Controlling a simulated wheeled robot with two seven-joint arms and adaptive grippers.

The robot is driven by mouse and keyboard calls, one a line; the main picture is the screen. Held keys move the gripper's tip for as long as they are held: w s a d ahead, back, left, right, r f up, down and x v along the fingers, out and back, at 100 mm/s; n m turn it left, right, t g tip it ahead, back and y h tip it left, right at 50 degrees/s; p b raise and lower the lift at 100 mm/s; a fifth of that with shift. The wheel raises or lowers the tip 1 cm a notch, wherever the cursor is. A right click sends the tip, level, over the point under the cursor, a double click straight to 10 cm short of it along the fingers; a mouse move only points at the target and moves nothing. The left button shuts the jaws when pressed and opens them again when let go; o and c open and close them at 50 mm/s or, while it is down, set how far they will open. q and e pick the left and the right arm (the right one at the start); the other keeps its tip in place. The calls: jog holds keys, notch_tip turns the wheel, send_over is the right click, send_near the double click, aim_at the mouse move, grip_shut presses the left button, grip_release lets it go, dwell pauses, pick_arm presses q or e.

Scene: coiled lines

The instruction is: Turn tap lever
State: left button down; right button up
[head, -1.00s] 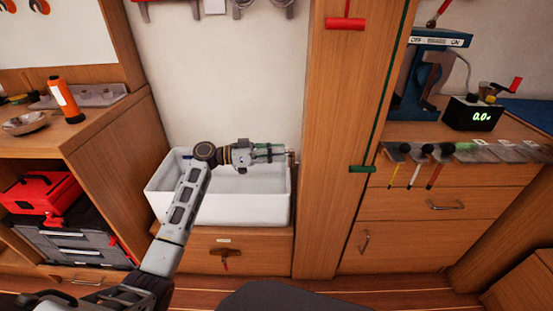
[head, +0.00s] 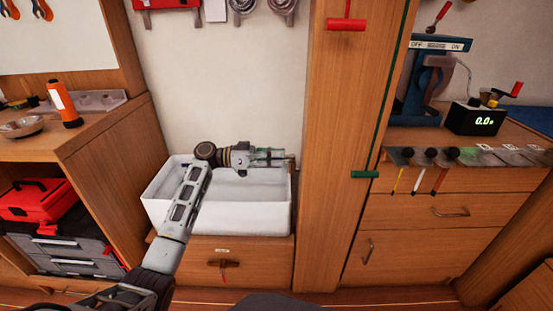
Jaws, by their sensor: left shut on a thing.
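The tap (head: 291,164) shows as a small brass-coloured piece at the right end of the white sink (head: 215,215). My left gripper (head: 284,157) reaches in from the left above the basin, with its fingers pointing right. It is shut on the tap lever at the sink's right end. The fingers hide most of the lever, so its angle cannot be told. My right gripper is not in view.
A wooden post (head: 345,150) stands close to the right of the tap. A wooden cabinet with a red toolbox (head: 40,200) is on the left.

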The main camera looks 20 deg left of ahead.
pick_arm(q)
jog(key=shift+w+a+r, duration=0.1)
jog(key=shift+r, duration=0.15)
jog(key=c, duration=1.6)
grip_release()
jog(key=shift+o, duration=0.7)
jog(key=shift+f, duration=0.15)
jog(key=v, duration=1.2)
jog(key=shift+f, duration=0.1)
